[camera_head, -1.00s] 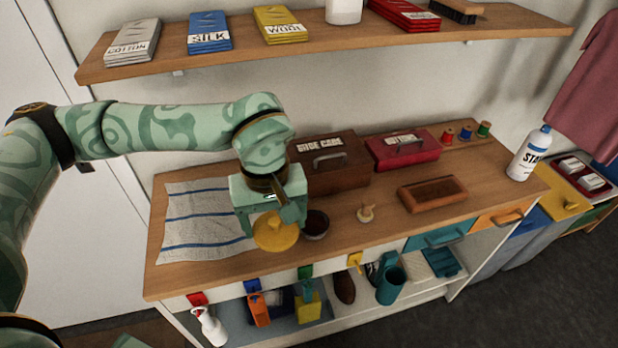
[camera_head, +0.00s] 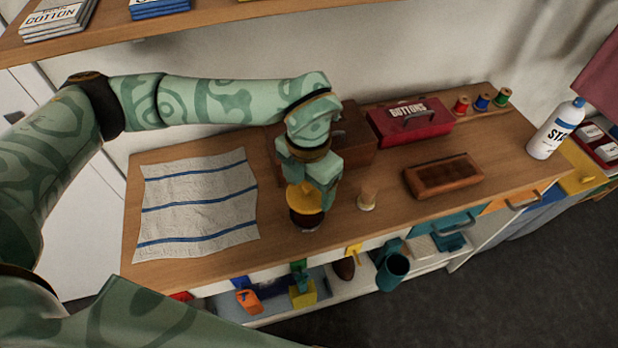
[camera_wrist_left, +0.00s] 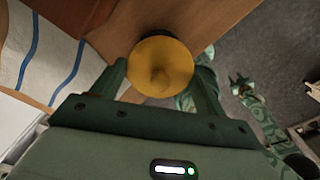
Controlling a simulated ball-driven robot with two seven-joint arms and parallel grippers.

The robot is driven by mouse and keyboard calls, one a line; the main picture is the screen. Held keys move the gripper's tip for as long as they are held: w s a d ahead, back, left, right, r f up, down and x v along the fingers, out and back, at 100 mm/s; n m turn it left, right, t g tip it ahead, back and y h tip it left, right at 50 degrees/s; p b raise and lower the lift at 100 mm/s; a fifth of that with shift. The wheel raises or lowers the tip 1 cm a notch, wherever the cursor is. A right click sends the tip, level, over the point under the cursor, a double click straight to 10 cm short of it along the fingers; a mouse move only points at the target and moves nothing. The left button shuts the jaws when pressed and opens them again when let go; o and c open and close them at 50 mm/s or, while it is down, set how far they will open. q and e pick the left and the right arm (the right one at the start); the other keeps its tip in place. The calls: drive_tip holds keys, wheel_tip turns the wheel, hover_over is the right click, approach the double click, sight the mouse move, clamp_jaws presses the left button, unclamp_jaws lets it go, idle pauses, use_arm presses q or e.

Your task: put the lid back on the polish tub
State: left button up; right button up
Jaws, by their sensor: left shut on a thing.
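My left gripper (camera_head: 307,188) is shut on the yellow lid (camera_head: 304,200), which also shows in the left wrist view (camera_wrist_left: 160,68) with a knob in its middle. The polish tub (camera_head: 306,220), a dark round pot on the wooden bench top, is directly below the lid. The lid covers most of its mouth in the head view; I cannot tell whether the two touch. A small forked green shape at the right of the wrist view looks like my right gripper (camera_wrist_left: 241,84), too small to read.
A brown box (camera_head: 352,135) stands close behind my left gripper, with a red buttons box (camera_head: 411,122) beside it. A small wooden-topped item (camera_head: 367,198) and a brown tray (camera_head: 443,176) are to the right. A striped cloth (camera_head: 198,205) lies left.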

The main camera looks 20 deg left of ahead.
use_arm(q)
wheel_tip(320, 180, down, 4)
drive_tip(key=b, duration=0.2)
drive_tip(key=shift+s+a+r+b, duration=0.1)
drive_tip(key=shift+b, duration=0.25)
drive_tip(key=shift+f+b, duration=0.55)
drive_tip(key=shift+f, duration=0.55)
drive_tip(key=shift+r+p, duration=0.1)
drive_tip(key=shift+p, duration=0.3)
drive_tip(key=shift+f, duration=0.2)
idle(0.6)
idle(0.4)
drive_tip(key=o, duration=1)
drive_tip(key=shift+o, duration=0.3)
